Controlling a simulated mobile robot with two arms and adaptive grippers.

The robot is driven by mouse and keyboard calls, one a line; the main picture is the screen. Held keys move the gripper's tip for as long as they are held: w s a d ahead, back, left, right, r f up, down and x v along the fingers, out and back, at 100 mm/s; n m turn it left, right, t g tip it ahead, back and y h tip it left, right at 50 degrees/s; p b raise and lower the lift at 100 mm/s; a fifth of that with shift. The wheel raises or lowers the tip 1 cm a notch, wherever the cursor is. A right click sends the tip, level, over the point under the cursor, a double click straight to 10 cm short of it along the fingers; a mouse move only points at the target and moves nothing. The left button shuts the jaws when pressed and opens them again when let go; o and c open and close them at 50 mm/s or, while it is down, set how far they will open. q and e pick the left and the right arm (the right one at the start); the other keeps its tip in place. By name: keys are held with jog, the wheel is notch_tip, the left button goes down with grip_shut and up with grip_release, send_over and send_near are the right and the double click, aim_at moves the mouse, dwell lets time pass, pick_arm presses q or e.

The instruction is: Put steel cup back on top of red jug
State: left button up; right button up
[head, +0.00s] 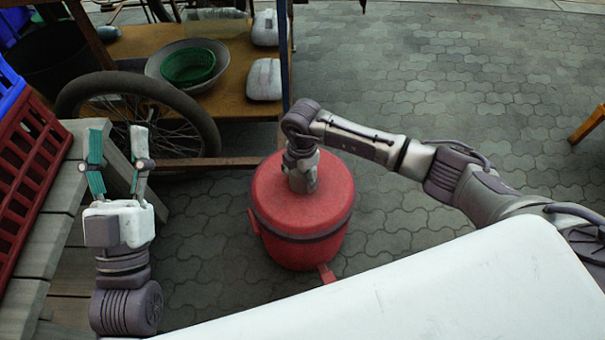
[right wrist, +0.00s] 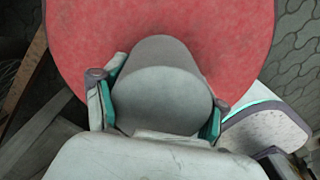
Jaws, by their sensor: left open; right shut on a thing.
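The red jug (head: 318,220) stands on the paving in the middle of the head view, upright, with a dark band around it. Its red top (right wrist: 225,40) fills the upper part of the right wrist view. My right gripper (right wrist: 160,98) is shut on the grey steel cup (right wrist: 160,88), one finger on each side of it. The cup is over the jug's top; I cannot tell whether it touches it. In the head view my right arm and hand largely hide the cup. My left gripper (head: 117,140) is open and empty, fingers up, at the left.
A red crate (head: 28,165) sits on a wooden bench (head: 48,235) at the left. A wheel (head: 140,125) and a wooden table (head: 232,98) with a green bowl (head: 188,67) stand behind. The paving right of the jug is clear.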

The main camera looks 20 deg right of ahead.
pick_arm(q)
jog(key=shift+s+r, duration=0.15)
jog(key=shift+r, duration=0.05)
pick_arm(e)
jog(key=shift+f, duration=0.15)
jog(key=o, duration=1.2)
pick_arm(q)
jog(key=shift+r, duration=0.1)
